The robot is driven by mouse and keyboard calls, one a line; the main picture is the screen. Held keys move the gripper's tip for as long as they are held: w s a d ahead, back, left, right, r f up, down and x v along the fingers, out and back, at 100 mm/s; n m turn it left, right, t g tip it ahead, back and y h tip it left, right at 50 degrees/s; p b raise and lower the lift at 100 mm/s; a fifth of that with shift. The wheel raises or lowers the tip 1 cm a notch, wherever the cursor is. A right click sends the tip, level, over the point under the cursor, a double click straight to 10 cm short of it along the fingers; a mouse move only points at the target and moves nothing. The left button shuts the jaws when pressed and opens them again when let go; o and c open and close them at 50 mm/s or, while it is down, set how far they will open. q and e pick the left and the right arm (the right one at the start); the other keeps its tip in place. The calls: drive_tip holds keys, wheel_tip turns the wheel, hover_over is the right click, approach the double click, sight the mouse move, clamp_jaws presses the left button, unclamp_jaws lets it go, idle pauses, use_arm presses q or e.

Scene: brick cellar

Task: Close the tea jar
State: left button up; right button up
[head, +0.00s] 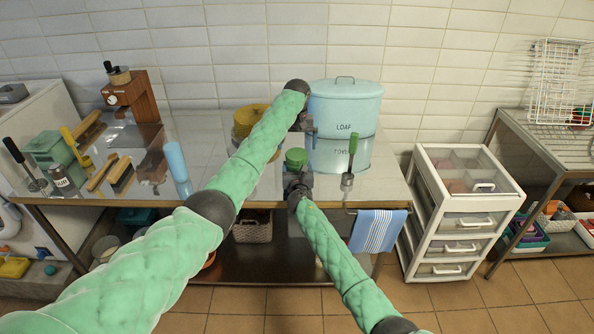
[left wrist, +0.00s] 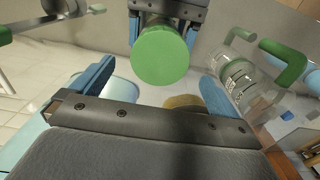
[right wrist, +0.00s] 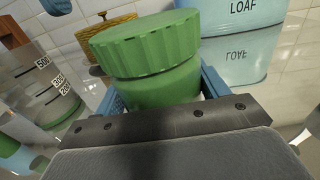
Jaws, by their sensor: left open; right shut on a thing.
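The tea jar (head: 296,158) is green with a ribbed green lid (right wrist: 145,42). My right gripper (head: 297,178) is shut on the jar body (right wrist: 150,92) and holds it upright near the front of the metal table. The lid sits on top of the body; I cannot tell whether it is tight. My left gripper (head: 303,123) is open and empty, above the jar. In the left wrist view the round green lid top (left wrist: 160,55) shows between and beyond its spread blue fingers, apart from them.
A pale blue LOAF canister (head: 345,105) stands behind right, with a green-handled tool (head: 350,165) before it. A yellow container (head: 248,122) stands behind left. A blue cylinder (head: 176,160), brushes and a wooden grinder (head: 132,95) are further left. A drawer unit (head: 465,215) stands right.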

use_arm(q)
wheel_tip(320, 180, up, 8)
drive_tip(key=shift+f, duration=0.25)
use_arm(e)
drive_tip(key=o, duration=2)
drive_tip(key=shift+c, duration=0.2)
drive_tip(key=shift+s, duration=0.15)
drive_tip(key=shift+s+f, duration=0.1)
drive_tip(key=shift+s, duration=0.2)
drive_tip(key=s, duration=0.6)
drive_tip(key=shift+s+d+b, duration=0.2)
drive_tip(key=shift+s+b, duration=0.15)
drive_tip(key=shift+s, duration=0.05)
use_arm(q)
drive_tip(key=shift+f, duration=0.35)
